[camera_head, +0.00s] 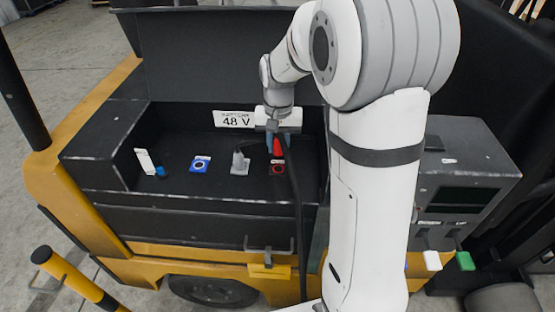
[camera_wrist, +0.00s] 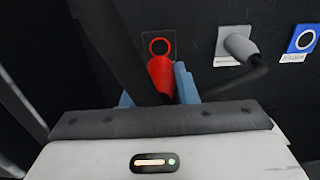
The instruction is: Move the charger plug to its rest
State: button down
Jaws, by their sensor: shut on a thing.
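The red plug (camera_head: 277,147), which I take to be the charger plug, is held between the blue fingers of my gripper (camera_head: 276,141). In the wrist view, the red plug (camera_wrist: 160,73) is between the blue fingers (camera_wrist: 158,88), in front of a dark plate with a red ring (camera_wrist: 160,47). That red-ringed plate (camera_head: 278,168) also shows below the plug in the head view. I cannot tell whether plug and plate touch. A thick black cable (camera_head: 297,200) hangs down from near the gripper over the truck's front edge. I cannot single out the plug's rest.
A grey plug (camera_head: 240,160) with a dark cable sits left of the red ring. Further left are a blue-ringed plate (camera_head: 200,164) and a white piece (camera_head: 144,160). A "48 V" sign (camera_head: 234,119) stands behind. A dark console (camera_head: 465,180) is at right.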

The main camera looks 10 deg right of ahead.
jog(key=shift+r, duration=0.1)
notch_tip(320, 180, up, 6)
jog(key=p, duration=0.4)
dwell(1.4)
